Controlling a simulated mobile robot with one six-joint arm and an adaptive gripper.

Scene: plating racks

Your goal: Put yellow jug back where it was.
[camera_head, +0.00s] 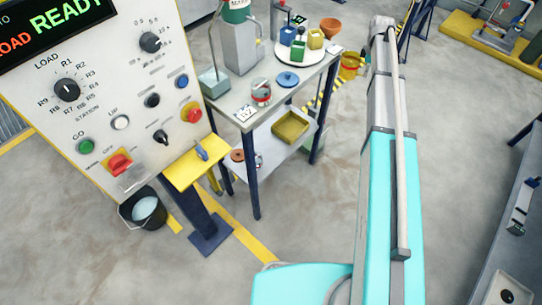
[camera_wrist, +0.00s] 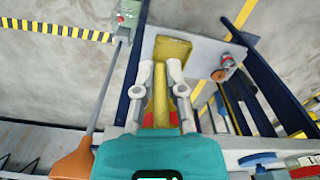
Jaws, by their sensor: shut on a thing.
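The yellow jug (camera_head: 350,66) shows in the head view just right of the work table, beside the end of my arm, with a red band near its upper part. In the wrist view, a narrow yellow part of the jug (camera_wrist: 160,105) runs between the two fingers, with some red behind it. My gripper (camera_wrist: 161,80) is shut on the jug and holds it beside the table. In the head view my arm hides most of the gripper. The jug's underside cannot be made out.
The work table (camera_head: 235,112) carries a white round plate with coloured blocks, an orange funnel (camera_head: 330,26), a blue lid (camera_head: 287,79) and a can (camera_head: 261,92). An olive-yellow tray (camera_head: 290,126) lies on its lower shelf.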

